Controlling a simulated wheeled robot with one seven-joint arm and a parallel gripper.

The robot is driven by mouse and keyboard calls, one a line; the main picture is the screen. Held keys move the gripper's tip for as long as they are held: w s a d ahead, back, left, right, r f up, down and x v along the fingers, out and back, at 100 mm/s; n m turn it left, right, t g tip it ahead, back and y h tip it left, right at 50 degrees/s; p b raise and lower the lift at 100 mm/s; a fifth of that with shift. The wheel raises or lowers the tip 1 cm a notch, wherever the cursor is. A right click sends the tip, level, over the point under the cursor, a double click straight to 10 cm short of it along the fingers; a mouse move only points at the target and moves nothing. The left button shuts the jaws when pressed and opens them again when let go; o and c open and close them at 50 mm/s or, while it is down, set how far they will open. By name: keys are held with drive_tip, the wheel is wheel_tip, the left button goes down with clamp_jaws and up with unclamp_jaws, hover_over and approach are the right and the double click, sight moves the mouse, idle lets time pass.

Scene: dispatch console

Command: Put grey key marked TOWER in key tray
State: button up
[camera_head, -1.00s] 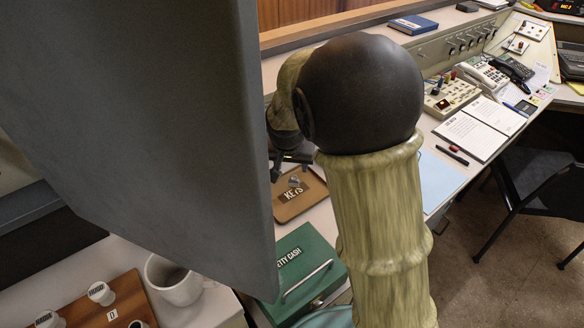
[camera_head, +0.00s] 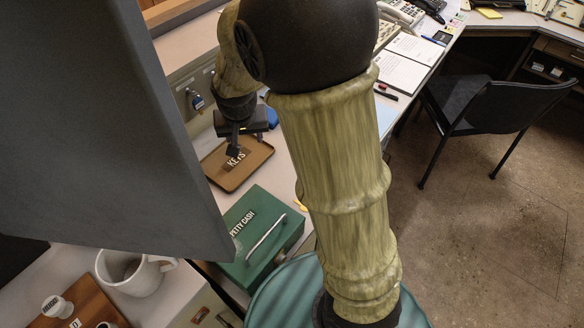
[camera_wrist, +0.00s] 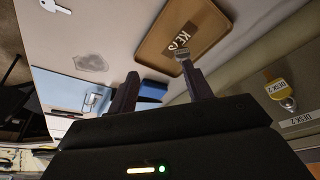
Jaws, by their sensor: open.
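The key tray (camera_head: 213,176) is a shallow brown tray labelled KEYS, on the desk behind the green cash box. It also shows in the wrist view (camera_wrist: 152,43), bare apart from its label. My gripper (camera_head: 236,146) is above the tray in the head view. In the wrist view my gripper (camera_wrist: 158,75) has its fingers apart with nothing between them. A small ribbed grey piece sits at the right fingertip; I cannot tell whether it is a pad. A pale grey key (camera_wrist: 55,7) lies at the upper left edge of the wrist view, its marking unreadable.
The green petty cash box (camera_head: 262,235) stands in front of the tray. A white mug (camera_head: 135,275) and a wooden board (camera_head: 95,297) are at lower left. A large grey panel (camera_head: 110,120) blocks the left.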

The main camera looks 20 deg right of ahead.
drive_tip(key=s+d+n, duration=0.1)
drive_tip(key=s+d, duration=0.3)
drive_tip(key=s, duration=0.3)
drive_tip(key=s+d+f, duration=0.1)
drive_tip(key=s+d, duration=0.3)
drive_tip(key=s, duration=0.3)
drive_tip(key=shift+d+n+g, duration=0.35)
drive_tip(key=shift+n+g, duration=0.05)
